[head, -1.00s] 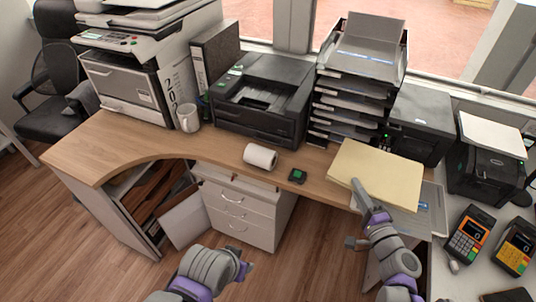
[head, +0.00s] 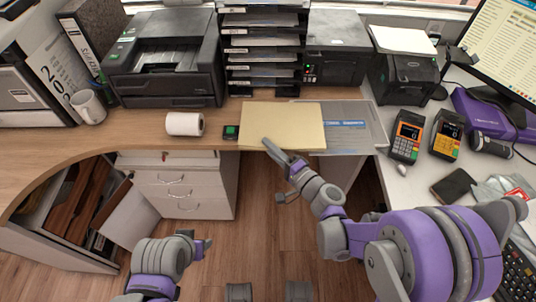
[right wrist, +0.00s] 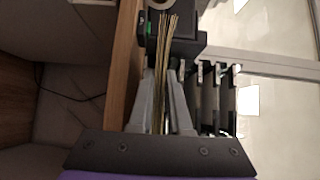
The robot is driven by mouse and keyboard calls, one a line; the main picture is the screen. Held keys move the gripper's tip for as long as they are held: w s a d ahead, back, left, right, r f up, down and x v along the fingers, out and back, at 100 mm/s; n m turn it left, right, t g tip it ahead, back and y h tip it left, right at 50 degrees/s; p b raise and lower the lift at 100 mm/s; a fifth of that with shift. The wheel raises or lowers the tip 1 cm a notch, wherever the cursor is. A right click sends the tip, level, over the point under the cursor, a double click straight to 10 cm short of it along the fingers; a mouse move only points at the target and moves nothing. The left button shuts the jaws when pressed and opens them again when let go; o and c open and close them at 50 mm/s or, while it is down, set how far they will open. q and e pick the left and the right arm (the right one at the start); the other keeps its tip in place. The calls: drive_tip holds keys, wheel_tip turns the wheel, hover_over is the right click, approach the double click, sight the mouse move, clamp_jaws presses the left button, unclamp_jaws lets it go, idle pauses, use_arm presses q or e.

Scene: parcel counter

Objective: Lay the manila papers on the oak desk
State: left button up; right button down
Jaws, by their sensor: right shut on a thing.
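The manila papers (head: 285,128) are a flat pale-yellow stack over the front of the oak desk (head: 140,145). In the right wrist view the manila papers (right wrist: 166,60) show edge-on between the two fingers. My right gripper (head: 275,155) is shut on their front edge; it also shows in the right wrist view (right wrist: 162,112). The stack looks close to the desk top and level with it, but I cannot tell whether it touches. My left gripper (head: 203,246) is low in front of the desk, away from the papers; its jaw opening is unclear.
A letter-tray stack (head: 263,50) and printer (head: 165,60) stand behind.

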wheel_tip(320, 180, down, 4)
drive_tip(key=shift+r+b, duration=0.15)
drive_tip(key=shift+b, duration=0.45)
drive_tip(key=c, duration=0.9)
unclamp_jaws()
drive_tip(key=shift+o, duration=0.2)
drive_tip(key=shift+r, duration=0.1)
drive_tip(key=s+d+f+n+g+h, duration=0.1)
drive_tip(key=s+d+n+g+h, duration=0.3)
drive_tip(key=s+d, duration=0.5)
drive_tip(key=s+d+f+n+g+h, duration=0.1)
drive_tip(key=s+d+n+g+h, duration=0.4)
drive_tip(key=s, duration=1.1)
drive_tip(key=d+h, duration=0.2)
drive_tip(key=d, duration=0.1)
drive_tip(key=shift+s+d+f+n+h, duration=0.35)
drive_tip(key=shift+f+n+h, duration=0.05)
